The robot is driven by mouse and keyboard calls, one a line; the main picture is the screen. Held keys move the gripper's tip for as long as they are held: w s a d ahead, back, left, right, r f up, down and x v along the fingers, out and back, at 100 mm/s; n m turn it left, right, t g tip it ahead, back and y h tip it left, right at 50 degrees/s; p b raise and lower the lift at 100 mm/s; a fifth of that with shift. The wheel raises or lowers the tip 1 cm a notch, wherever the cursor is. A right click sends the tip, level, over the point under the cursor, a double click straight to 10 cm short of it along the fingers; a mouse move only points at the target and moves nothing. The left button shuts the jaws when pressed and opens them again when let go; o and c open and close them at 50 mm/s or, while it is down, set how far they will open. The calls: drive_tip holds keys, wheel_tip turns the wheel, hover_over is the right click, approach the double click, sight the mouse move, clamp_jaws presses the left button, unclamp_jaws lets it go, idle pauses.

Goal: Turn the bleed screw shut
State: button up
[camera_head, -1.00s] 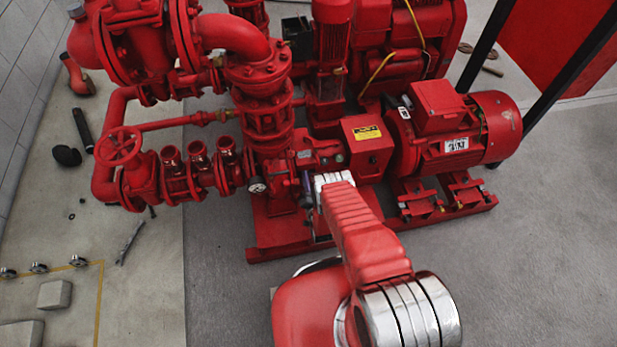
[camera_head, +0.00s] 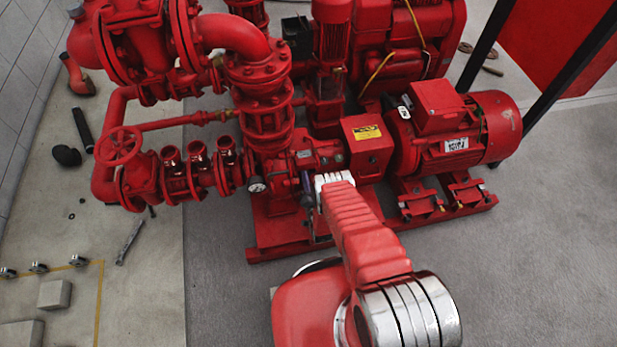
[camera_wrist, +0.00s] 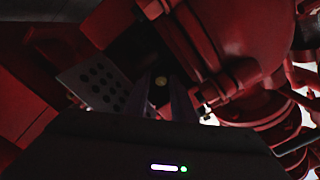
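The bleed screw seems to be the small round brass-coloured spot (camera_wrist: 161,82) in the dark middle of the wrist view. My gripper (camera_wrist: 161,96) reaches toward it from below, its dark fingers seemingly on either side. Deep shadow hides whether they touch it. In the head view my gripper (camera_head: 307,190) is at the front of the pump, low and partly hidden by my own wrist. I cannot make out the screw in the head view.
A pressure gauge (camera_head: 257,186) sits just left of my gripper. A red box with a yellow label (camera_head: 368,143) and the motor (camera_head: 455,130) stand to the right. A perforated grey plate (camera_wrist: 95,86) is close by the fingers. Open floor (camera_head: 540,260) lies at the right front.

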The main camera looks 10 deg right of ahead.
drive_tip(key=s, duration=1.3)
drive_tip(key=shift+s, duration=0.4)
